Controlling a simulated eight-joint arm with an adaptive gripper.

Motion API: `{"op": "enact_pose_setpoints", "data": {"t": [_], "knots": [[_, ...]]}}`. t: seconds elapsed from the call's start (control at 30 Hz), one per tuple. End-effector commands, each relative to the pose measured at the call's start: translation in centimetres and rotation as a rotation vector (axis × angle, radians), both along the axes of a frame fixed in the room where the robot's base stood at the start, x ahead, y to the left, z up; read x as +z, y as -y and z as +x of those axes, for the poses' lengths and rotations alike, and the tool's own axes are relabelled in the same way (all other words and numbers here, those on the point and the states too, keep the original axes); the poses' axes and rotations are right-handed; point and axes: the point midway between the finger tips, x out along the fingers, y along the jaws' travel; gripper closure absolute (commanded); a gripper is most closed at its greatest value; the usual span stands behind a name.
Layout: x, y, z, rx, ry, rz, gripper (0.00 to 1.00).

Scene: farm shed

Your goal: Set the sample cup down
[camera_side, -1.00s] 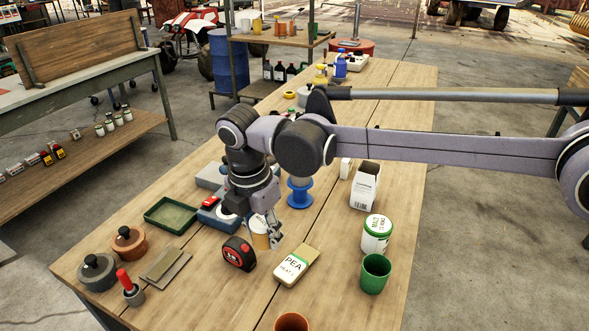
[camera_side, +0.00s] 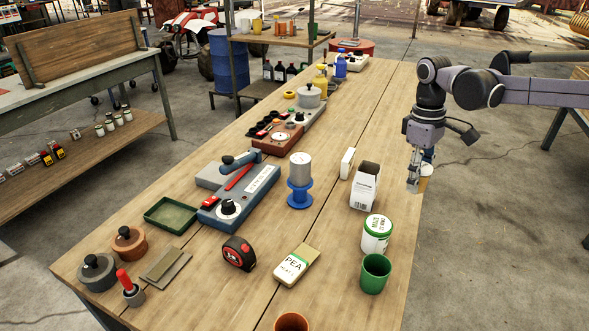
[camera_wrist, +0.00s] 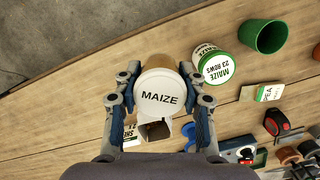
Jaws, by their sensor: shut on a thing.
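My gripper (camera_side: 417,168) is shut on the sample cup (camera_side: 426,177), a small tan cup, at the right edge of the bench in the side view. In the wrist view, the cup (camera_wrist: 160,92) sits between the two fingers of my gripper (camera_wrist: 161,98), its white round top reading MAIZE facing the camera. The fingers hide part of the cup in the side view. Its height above the bench is hard to tell.
The wooden bench (camera_side: 335,225) holds an open white carton (camera_side: 364,188), a green-lidded MAIZE tin (camera_side: 376,235) and a green cup (camera_side: 375,273) near my gripper. A blue spool stand (camera_side: 300,196) is further left. Bare wood lies right of the carton.

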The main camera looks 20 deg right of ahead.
Motion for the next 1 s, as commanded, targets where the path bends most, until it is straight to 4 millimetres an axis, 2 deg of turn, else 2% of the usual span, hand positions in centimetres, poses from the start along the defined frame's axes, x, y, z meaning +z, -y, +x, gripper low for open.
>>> {"op": "enact_pose_setpoints", "data": {"t": [0.03,0.17,0.5,0.67,0.77,0.83,1.0], "knots": [[0.0,0.8,-0.4,-0.044,-0.001,-0.001,0.92],[-0.5,1.6,-0.8,-0.117,-0.002,-0.003,0.92],[-6.5,1.6,-2.1,-0.332,-0.002,-0.002,0.92],[-8.0,1.6,-2.7,-0.392,-0.002,-0.002,0.92],[-7.6,1.6,-2.8,-0.405,-0.002,-0.003,0.92],[-6.6,1.6,-2.8,-0.405,-0.002,-0.003,0.92],[-2.9,1.6,-2.8,-0.403,-0.003,-0.003,0.92]]}}
